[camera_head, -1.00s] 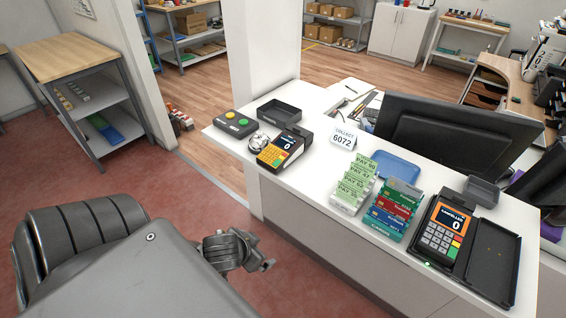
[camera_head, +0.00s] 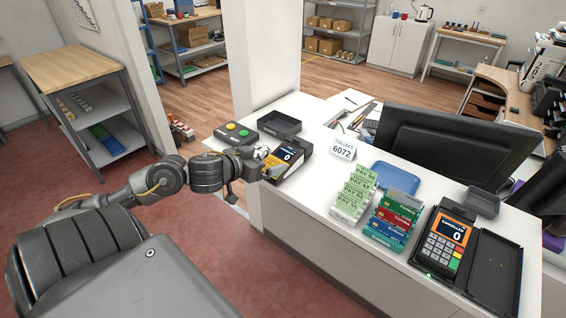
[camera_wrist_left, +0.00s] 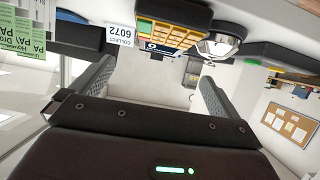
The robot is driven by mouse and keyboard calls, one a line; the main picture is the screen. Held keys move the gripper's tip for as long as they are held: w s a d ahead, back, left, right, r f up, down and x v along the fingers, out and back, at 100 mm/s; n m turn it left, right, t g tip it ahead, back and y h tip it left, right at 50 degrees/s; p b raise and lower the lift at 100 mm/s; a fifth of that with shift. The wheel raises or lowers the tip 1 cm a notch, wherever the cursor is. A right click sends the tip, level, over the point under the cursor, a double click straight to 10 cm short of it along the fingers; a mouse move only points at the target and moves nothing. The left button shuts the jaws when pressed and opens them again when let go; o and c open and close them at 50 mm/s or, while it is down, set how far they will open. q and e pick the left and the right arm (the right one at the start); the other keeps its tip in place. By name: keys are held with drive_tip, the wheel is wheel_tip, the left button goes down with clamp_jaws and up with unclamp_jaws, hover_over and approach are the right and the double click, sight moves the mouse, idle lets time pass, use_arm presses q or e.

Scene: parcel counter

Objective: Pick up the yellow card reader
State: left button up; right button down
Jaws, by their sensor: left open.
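The yellow card reader (camera_head: 290,153), dark with yellow-orange keys and a screen showing 0, stands on the left part of the white counter. My left gripper (camera_head: 252,176) is open and empty just left of it, in front of the counter's edge, and hides part of its keypad. In the left wrist view, turned upside down, the reader's yellow keypad (camera_wrist_left: 172,36) lies beyond the gap between my open fingers (camera_wrist_left: 155,75). My right gripper is out of view.
On the counter, a box with green and yellow buttons (camera_head: 236,134) and a black tray (camera_head: 280,124) stand behind the reader. To its right are the 6072 sign (camera_head: 343,148), green PAY cards (camera_head: 355,192), coloured cards (camera_head: 397,215) and another terminal (camera_head: 445,242).

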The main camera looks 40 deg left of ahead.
sight(287, 152)
use_arm(q)
drive_tip(key=x, duration=0.4)
drive_tip(key=shift+d, duration=0.1)
drive_tip(key=shift+x, duration=2.65)
drive_tip(key=shift+r, duration=0.15)
drive_tip(key=c, duration=1.3)
